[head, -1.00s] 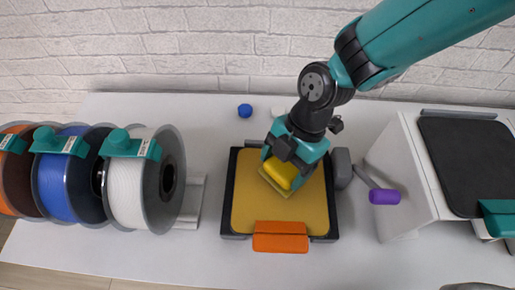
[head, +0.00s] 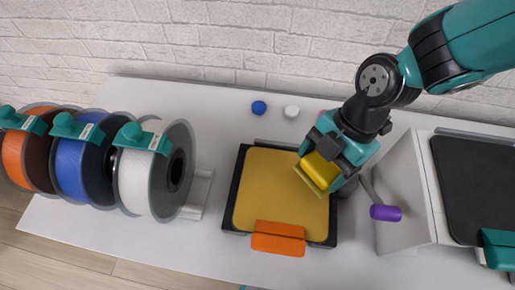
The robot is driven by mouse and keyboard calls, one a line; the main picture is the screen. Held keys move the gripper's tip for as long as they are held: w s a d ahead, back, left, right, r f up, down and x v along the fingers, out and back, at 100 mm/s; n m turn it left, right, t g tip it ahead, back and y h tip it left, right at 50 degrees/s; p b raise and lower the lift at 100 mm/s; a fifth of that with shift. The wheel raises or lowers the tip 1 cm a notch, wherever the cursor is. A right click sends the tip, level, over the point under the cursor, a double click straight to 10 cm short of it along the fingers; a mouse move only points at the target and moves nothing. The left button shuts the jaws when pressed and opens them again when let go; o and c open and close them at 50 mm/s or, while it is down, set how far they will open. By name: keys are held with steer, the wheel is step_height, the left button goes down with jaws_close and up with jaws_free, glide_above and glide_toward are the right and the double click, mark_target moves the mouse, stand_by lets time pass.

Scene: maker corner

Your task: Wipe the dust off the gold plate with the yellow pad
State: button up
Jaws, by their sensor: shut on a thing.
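The gold plate (head: 265,195) lies in a dark frame on the white table, with an orange tab at its front edge. Its surface looks plain gold, and I cannot make out dust on it at this size. My gripper (head: 326,160) is shut on the yellow pad (head: 321,171). The pad is tilted, over the right edge of the plate near its back corner. I cannot tell whether the pad touches the plate. The gripper hides the plate's back right corner.
Orange, blue and white spools (head: 147,182) stand at the left. A white box with a dark top (head: 475,185) stands at the right, with a purple handle (head: 385,213) beside it. Small blue (head: 259,108) and white (head: 291,112) items lie behind the plate.

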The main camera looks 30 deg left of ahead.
steer(key=shift+r+p, duration=1.2)
steer(key=shift+r, duration=0.75)
